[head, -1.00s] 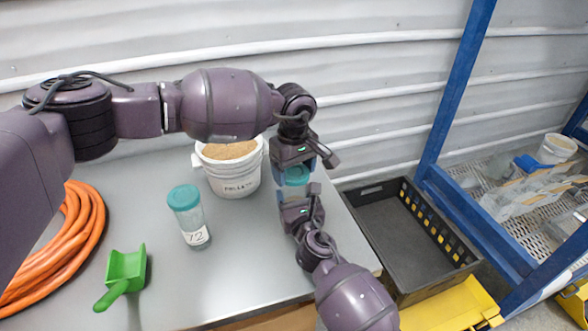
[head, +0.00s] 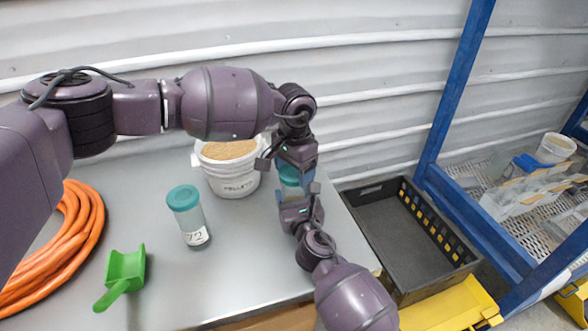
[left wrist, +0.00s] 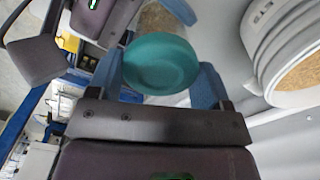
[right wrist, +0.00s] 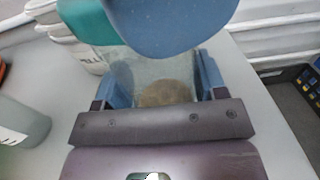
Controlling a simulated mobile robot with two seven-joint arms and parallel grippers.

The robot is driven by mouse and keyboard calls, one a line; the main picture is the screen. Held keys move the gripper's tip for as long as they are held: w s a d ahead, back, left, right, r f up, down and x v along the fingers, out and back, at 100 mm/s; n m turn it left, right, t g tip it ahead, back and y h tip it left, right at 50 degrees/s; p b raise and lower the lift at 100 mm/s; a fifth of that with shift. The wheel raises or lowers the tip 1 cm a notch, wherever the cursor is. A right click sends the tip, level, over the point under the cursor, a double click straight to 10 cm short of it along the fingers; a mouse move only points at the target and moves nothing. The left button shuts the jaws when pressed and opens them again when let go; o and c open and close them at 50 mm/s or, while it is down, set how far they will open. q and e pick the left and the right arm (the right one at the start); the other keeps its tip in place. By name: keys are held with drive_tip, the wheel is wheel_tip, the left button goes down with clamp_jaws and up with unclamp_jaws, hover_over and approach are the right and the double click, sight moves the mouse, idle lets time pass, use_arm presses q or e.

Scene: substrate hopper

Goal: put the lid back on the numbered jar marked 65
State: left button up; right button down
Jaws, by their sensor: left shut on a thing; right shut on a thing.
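My left gripper (head: 290,168) is shut on a teal lid (head: 289,177), which also shows between its blue fingers in the left wrist view (left wrist: 160,64). My right gripper (head: 298,197) is shut on a clear jar (right wrist: 150,78) with tan stuff in it, directly under the lid. The lid sits at the jar's mouth, but I cannot tell whether it is fully seated. No number shows on this jar. A second jar (head: 190,222), marked 72, stands upright on the table with its teal lid on.
A white pellet bucket (head: 236,187) stands behind the jars. A green scoop (head: 124,274) and an orange hose coil (head: 78,240) lie on the left of the grey table (head: 165,300). A black crate (head: 400,235) and blue rack post (head: 455,90) are to the right.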

use_arm(q)
drive_tip(key=shift+m, duration=0.7)
drive_tip(key=o, duration=0.9)
drive_tip(key=shift+r, duration=2.25)
drive_tip(key=shift+c, duration=0.4)
